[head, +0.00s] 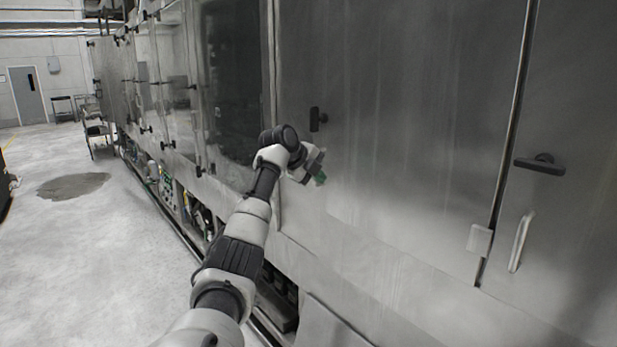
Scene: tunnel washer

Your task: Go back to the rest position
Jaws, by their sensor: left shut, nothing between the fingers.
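My left arm reaches up and forward from the bottom of the head view. My left gripper (318,172) is at the arm's far end, small in the picture, in front of the washer's grey metal panel (400,150). It is shut with nothing in it. I cannot tell whether it touches the panel. The tunnel washer's long front runs from the right edge away to the far left. A black handle (317,119) sits on the panel just above the gripper. My right gripper is not in view.
A door with a black lever (540,163) and a metal pull handle (521,242) is at the right. Open compartments with pipes (170,190) run along the washer's base. A chair (97,132) stands farther back.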

